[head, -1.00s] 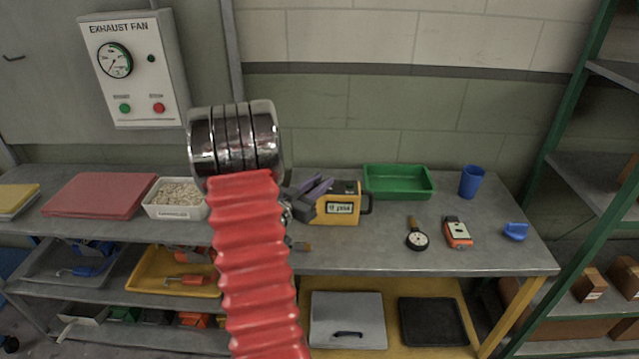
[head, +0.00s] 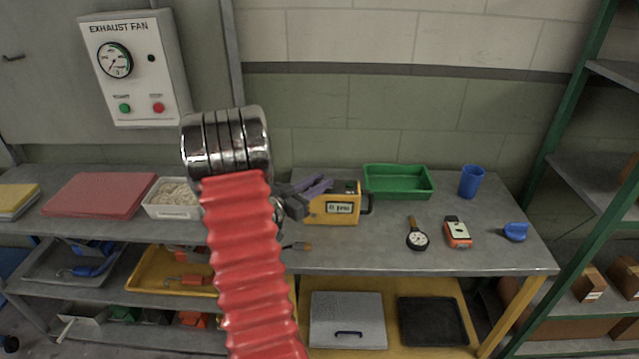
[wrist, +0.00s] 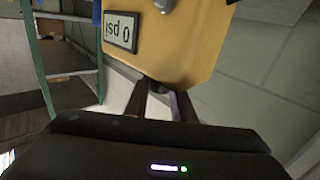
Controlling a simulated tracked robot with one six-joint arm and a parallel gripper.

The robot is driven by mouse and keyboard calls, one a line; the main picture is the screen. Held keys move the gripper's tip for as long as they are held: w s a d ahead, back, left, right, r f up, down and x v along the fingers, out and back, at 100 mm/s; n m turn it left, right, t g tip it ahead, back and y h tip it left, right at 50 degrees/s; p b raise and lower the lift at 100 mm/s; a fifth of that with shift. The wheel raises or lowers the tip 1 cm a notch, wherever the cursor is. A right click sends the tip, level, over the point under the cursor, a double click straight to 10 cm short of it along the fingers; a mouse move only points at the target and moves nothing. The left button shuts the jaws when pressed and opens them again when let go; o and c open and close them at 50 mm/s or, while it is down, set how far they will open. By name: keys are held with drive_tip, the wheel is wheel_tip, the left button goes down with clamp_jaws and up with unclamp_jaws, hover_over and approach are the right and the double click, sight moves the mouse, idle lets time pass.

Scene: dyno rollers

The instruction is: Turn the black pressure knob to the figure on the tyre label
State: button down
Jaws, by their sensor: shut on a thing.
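A yellow inflator unit (head: 346,217) stands on the bench left of centre. Its display (head: 340,207) is small in the head view; in the wrist view the display (wrist: 121,32) appears turned over and seems to read 0 psi. My gripper (head: 292,203) is at the unit's left side, partly behind my red arm. In the wrist view my gripper (wrist: 160,104) is shut on the black knob (wrist: 157,86) at the unit's edge; the fingers hide most of the knob. I cannot make out a tyre label in these frames.
Purple pieces (head: 315,186) lie close behind my gripper. A green tray (head: 398,192) is behind the unit. A gauge (head: 417,240), an orange meter (head: 457,233), a blue cup (head: 471,181) and a blue object (head: 515,232) are to the right. A white bin (head: 172,212) is left.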

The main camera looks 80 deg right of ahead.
drive_tip(key=c, duration=1.5)
unclamp_jaws()
drive_tip(key=v, duration=1.4)
drive_tip(key=shift+f, duration=0.1)
drive_tip(key=shift+d, duration=0.1)
